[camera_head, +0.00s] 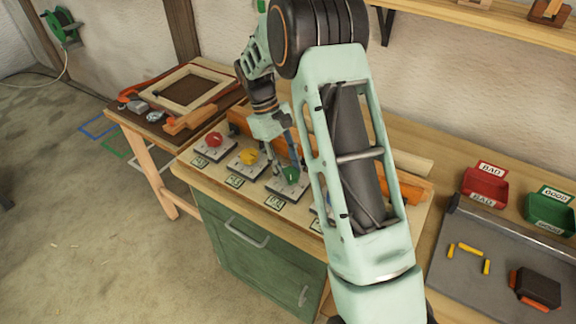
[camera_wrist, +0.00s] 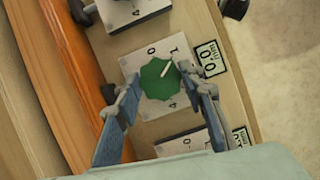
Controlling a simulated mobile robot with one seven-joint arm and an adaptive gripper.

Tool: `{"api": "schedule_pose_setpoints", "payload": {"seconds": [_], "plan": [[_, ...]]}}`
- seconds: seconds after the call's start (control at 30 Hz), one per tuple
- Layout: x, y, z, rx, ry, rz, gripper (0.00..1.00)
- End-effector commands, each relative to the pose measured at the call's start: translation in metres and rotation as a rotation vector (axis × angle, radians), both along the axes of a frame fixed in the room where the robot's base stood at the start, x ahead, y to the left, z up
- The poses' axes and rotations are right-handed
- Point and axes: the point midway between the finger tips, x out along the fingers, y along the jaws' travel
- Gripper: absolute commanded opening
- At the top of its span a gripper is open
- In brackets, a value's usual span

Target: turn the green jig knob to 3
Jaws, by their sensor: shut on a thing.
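The green jig knob (camera_head: 289,176) sits on a light square plate in a row of knobs along the bench front. In the wrist view the green knob (camera_wrist: 156,82) has a white pointer line aimed up and right, roughly toward the 1. The digits 0, 1 and 4 show on its plate (camera_wrist: 132,64); other marks are hidden or unclear. My gripper (camera_wrist: 160,78) is shut on the green knob, one finger on each side. In the head view my gripper (camera_head: 288,160) comes down on the knob from above.
A red knob (camera_head: 214,139) and a yellow knob (camera_head: 248,156) stand to the left on similar plates. A small display card (camera_wrist: 207,58) lies beside the green knob's plate. An orange rail (camera_wrist: 75,80) runs behind. Red (camera_head: 485,186) and green (camera_head: 550,210) bins stand right.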

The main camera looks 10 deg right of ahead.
Motion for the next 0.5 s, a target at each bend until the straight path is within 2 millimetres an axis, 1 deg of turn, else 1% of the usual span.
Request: {"api": "schedule_pose_setpoints", "payload": {"seconds": [0.5], "plan": [[0.0018, -0.004, 0.0008, 0.0, -0.001, -0.495, 0.12]]}}
